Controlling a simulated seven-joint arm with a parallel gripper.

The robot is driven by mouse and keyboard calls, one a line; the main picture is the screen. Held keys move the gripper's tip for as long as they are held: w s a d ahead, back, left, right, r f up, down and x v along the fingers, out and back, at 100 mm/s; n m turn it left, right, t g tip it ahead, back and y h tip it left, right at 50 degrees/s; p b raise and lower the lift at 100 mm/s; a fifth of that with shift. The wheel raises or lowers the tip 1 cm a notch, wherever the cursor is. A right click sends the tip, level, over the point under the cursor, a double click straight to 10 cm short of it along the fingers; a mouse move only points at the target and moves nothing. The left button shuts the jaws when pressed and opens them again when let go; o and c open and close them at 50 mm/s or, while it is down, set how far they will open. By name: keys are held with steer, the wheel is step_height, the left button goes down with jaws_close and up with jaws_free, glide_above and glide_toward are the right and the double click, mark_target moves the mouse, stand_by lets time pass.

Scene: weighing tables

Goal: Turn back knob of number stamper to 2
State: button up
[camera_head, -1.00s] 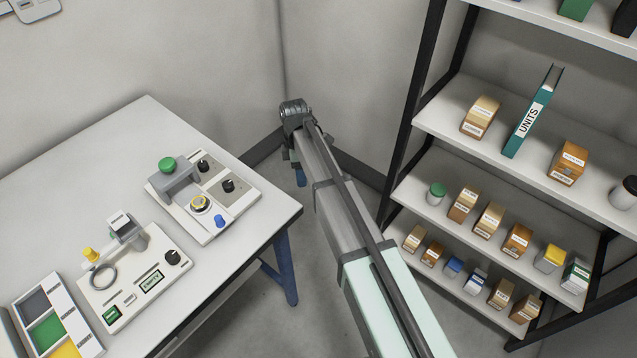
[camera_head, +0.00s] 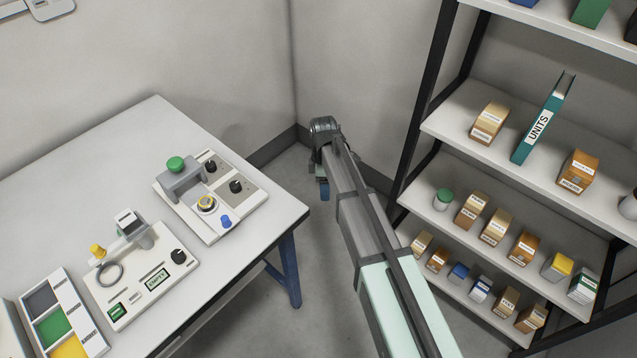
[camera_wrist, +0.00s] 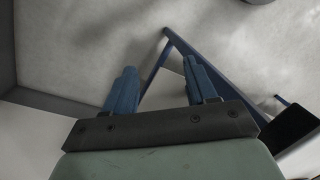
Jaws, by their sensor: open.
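The number stamper (camera_head: 212,195) stands on the white table, towards its right end. It has a green button on a grey arm, a yellow-ringed dial, a small blue part and two black knobs. The back knob (camera_head: 210,167) is the one farther from me; the front knob (camera_head: 236,186) is nearer. I cannot read their settings at this size. My gripper (camera_wrist: 163,85) is open and empty, with two blue fingers apart in the wrist view. In the head view it hangs off the table's right side, apart from the stamper, and is partly hidden by my arm.
The white table (camera_head: 130,125) also carries a device with an "EMPTY" display (camera_head: 157,281) and a tray with coloured compartments (camera_head: 72,318). A shelf rack (camera_head: 470,90) with boxes and a "UNITS" binder (camera_head: 540,125) stands right of my arm. Open floor lies between.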

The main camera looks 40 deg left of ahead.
step_height(320, 180, up, 26)
steer(key=n+t+y, duration=0.1)
steer(key=n+y, duration=0.1)
steer(key=n, duration=0.7)
glide_above(210, 164)
step_height(210, 164, down, 13)
steer(key=shift+f, duration=0.15)
steer(key=shift+c, duration=0.3)
steer(key=c, duration=1)
steer(key=shift+m, duration=1.3)
